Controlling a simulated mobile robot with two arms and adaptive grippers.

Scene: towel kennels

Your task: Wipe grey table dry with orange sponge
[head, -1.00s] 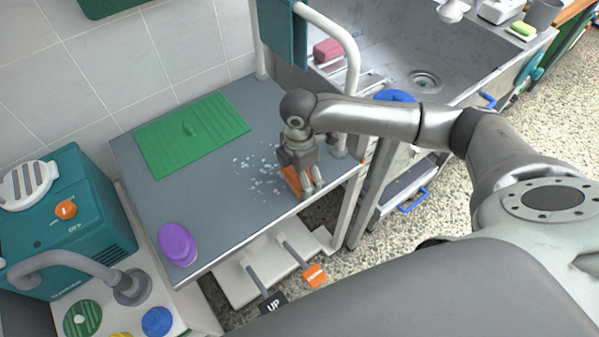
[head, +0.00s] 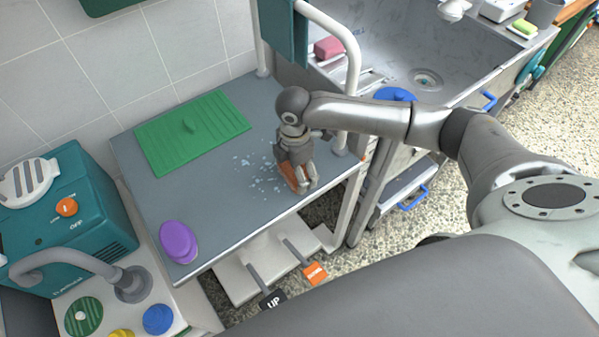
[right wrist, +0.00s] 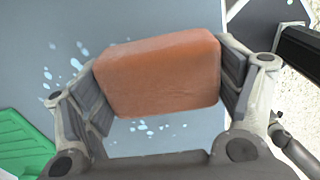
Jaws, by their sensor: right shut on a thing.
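The grey table (head: 225,215) stands against the tiled wall in the head view, with a patch of pale water drops (head: 258,172) near its middle right. The drops also show around the sponge in the right wrist view (right wrist: 75,63). My right gripper (head: 299,188) is over the right part of the table, just right of the drops. It is shut on the orange sponge (right wrist: 158,74), held between both fingers. In the head view the sponge (head: 287,173) is partly hidden by the fingers. I cannot tell whether it touches the tabletop. My left gripper is not in view.
A green ribbed mat (head: 192,131) lies at the table's back, and a purple oval object (head: 178,240) at its front left corner. A white rail (head: 352,75) and the sink (head: 425,50) with a pink sponge (head: 328,47) are to the right. A teal machine (head: 75,215) stands left.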

